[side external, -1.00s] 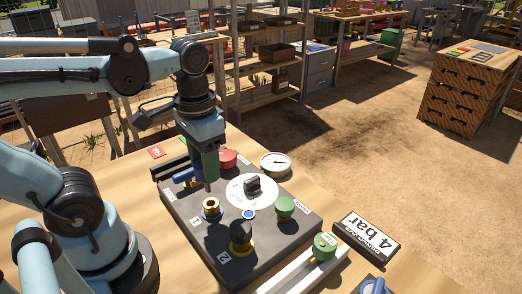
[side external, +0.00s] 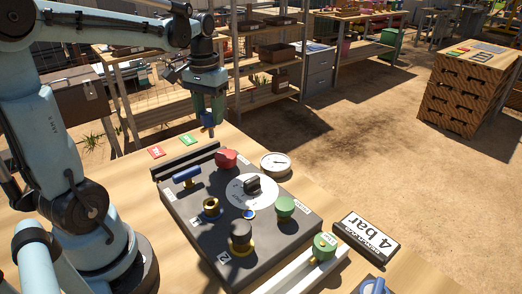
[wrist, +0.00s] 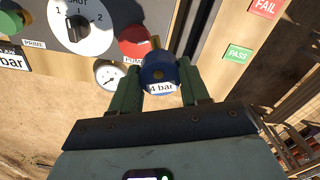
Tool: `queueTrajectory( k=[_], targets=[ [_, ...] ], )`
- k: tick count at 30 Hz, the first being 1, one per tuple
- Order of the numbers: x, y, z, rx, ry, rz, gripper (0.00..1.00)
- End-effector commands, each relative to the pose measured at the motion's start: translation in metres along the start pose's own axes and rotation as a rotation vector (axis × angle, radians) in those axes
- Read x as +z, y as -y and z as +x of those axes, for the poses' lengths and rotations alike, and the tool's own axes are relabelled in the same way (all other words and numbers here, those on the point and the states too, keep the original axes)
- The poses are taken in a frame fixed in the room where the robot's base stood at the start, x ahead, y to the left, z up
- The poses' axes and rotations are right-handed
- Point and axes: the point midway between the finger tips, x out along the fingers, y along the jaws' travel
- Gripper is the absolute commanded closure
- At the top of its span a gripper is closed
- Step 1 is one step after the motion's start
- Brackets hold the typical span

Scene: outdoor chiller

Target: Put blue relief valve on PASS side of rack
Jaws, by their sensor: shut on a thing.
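My gripper (side external: 208,105) is shut on the blue relief valve (wrist: 158,72), which carries a "4 bar" label and a brass stem. In the side view the valve (side external: 207,120) hangs under the fingers, above the table's far side and clear of the panel. A dark rail (side external: 180,162), apparently the rack, runs along the panel's far edge. A red FAIL label (side external: 157,152) and a green PASS label (side external: 187,140) lie behind it. In the wrist view the PASS label (wrist: 238,53) is right of the held valve.
A light rail (side external: 290,275) holds a green valve (side external: 324,246). A "4 bar" sign (side external: 366,235) stands right.

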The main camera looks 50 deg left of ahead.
Motion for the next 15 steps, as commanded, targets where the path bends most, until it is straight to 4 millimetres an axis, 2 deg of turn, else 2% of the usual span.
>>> queueTrajectory(
  k=[1, 6, 10, 15],
  targets=[
    [-0.010, 0.013, 0.002, 0.000, 0.000, -0.032, 1.00],
    [-0.029, 0.044, 0.009, 0.000, 0.000, -0.099, 1.00],
    [-0.035, 0.056, 0.012, 0.000, 0.000, -0.122, 1.00],
    [-0.037, 0.059, 0.013, 0.000, 0.000, -0.128, 1.00]
  ],
)
